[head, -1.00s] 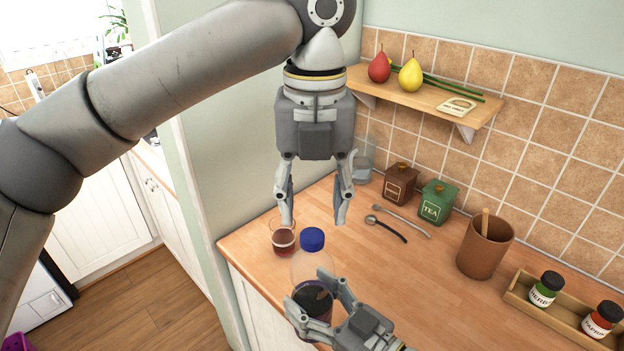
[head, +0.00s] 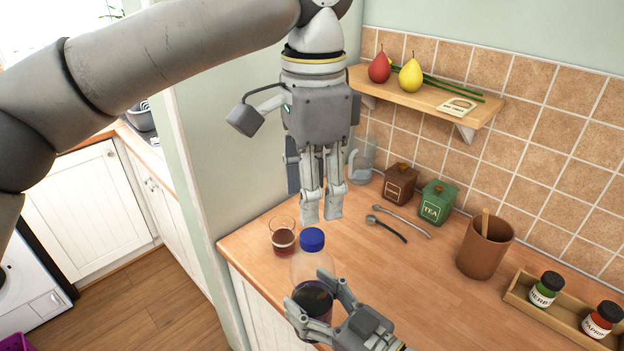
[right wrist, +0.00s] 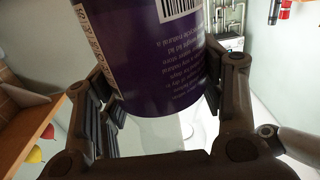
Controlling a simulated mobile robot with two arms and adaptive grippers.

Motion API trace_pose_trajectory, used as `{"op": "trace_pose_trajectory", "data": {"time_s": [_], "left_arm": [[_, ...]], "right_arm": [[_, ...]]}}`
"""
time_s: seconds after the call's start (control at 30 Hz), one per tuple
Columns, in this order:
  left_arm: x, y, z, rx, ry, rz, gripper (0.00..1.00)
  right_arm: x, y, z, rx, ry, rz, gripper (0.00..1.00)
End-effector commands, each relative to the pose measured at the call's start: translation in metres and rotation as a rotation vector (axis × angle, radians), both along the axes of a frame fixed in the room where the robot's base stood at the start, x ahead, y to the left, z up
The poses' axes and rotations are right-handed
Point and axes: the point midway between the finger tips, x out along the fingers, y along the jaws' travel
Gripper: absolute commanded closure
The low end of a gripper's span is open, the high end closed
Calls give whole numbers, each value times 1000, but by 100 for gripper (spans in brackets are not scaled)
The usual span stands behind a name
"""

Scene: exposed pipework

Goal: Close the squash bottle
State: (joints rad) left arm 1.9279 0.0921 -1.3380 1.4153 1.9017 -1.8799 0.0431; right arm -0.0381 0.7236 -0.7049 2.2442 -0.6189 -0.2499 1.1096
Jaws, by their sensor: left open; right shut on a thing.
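The squash bottle (head: 313,303) stands upright, clear at the top with dark liquid and a purple label below. It fills the middle of the right wrist view (right wrist: 165,60), upside down there. A blue cap (head: 312,239) sits on its top; I cannot tell how tight it is. My right gripper (head: 308,290) is shut around the bottle's body. My left gripper (head: 321,216) points down, open and empty, above and slightly behind the cap, apart from it. Its fingers look close together from this side.
A glass of red drink (head: 283,238) stands just left of the bottle. Behind are a clear container (head: 362,168), brown (head: 399,184) and green (head: 437,203) canisters and two spoons (head: 388,230). A brown pot (head: 484,248) and a spice tray (head: 565,322) stand right. A shelf (head: 430,97) hangs above.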

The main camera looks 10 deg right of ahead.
Motion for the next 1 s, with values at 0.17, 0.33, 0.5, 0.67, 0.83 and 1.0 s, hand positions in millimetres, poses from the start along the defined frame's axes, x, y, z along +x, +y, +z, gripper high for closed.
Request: {"op": "trace_pose_trajectory", "data": {"time_s": [0.17, 0.33, 0.5, 0.67, 0.83, 1.0], "left_arm": [[1, 0, 4, -1, -3, 334, 52], [1, 1, 6, 0, -3, 611, 52], [1, 1, 7, -2, -4, 789, 52], [1, 1, 8, -2, -3, 855, 52], [1, 1, 8, -2, -3, 862, 52], [1, 1, 7, -2, -3, 860, 52]], "right_arm": [[0, 0, 1, 1, -3, 1, 100], [0, 0, 1, 1, -3, 1, 100], [0, 0, 1, 1, -3, 1, 100], [0, 0, 1, 1, -3, 1, 100], [0, 0, 1, 1, -3, 1, 100], [0, 0, 1, 1, -3, 1, 100]]}}
